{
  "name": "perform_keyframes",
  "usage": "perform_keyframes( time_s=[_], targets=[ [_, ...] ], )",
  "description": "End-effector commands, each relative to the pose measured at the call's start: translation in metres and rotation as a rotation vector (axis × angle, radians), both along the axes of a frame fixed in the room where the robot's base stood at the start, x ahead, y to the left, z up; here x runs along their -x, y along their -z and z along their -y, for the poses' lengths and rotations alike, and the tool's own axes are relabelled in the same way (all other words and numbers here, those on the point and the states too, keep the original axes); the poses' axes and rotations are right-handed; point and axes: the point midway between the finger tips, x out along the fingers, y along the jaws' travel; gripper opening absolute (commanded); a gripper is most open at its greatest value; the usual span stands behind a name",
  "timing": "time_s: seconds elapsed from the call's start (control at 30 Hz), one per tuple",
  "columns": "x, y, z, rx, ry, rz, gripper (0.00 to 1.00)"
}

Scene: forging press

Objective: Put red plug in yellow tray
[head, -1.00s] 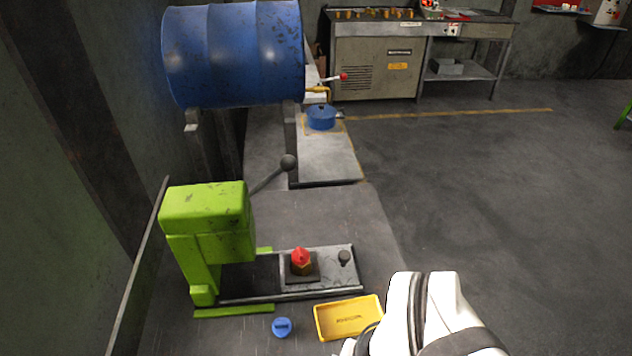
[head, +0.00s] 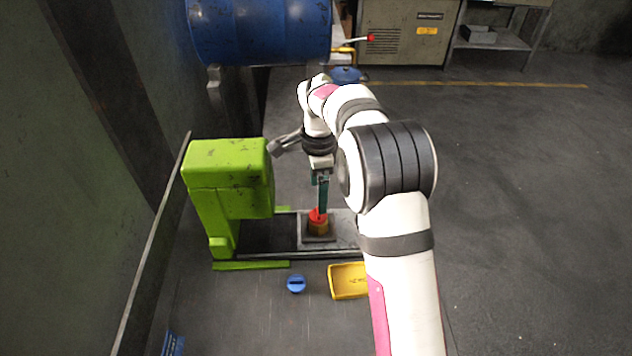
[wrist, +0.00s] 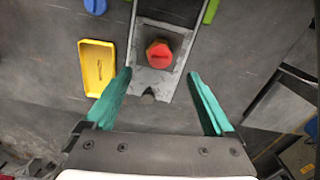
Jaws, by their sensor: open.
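The red plug (head: 318,214) sits on top of a brass-coloured hex piece (head: 320,229) on the grey plate of the green press. It also shows in the wrist view (wrist: 160,54), beyond the fingertips and roughly centred between them. My gripper (head: 321,204) is open and empty, pointing down, with its teal fingers spread; in the head view its tips are at or just above the plug. I see no contact in the wrist view. The yellow tray (head: 345,292) lies in front of the press, partly hidden by my arm; the wrist view shows it empty (wrist: 97,80).
The green press (head: 228,180) stands left of the plug with its lever near my wrist. A blue cap (head: 296,284) lies left of the tray. A blue drum (head: 260,30) is behind.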

Motion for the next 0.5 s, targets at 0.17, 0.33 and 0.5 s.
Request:
perform_keyframes(
  time_s=[0.17,0.33,0.5],
  targets=[
    [0.0,0.024,0.0,0.0,0.003,-0.003,0.89],
    [0.0,0.061,0.0,-0.001,0.002,-0.003,0.89],
    [0.0,0.073,0.0,-0.002,0.002,0.001,0.89]
  ],
)
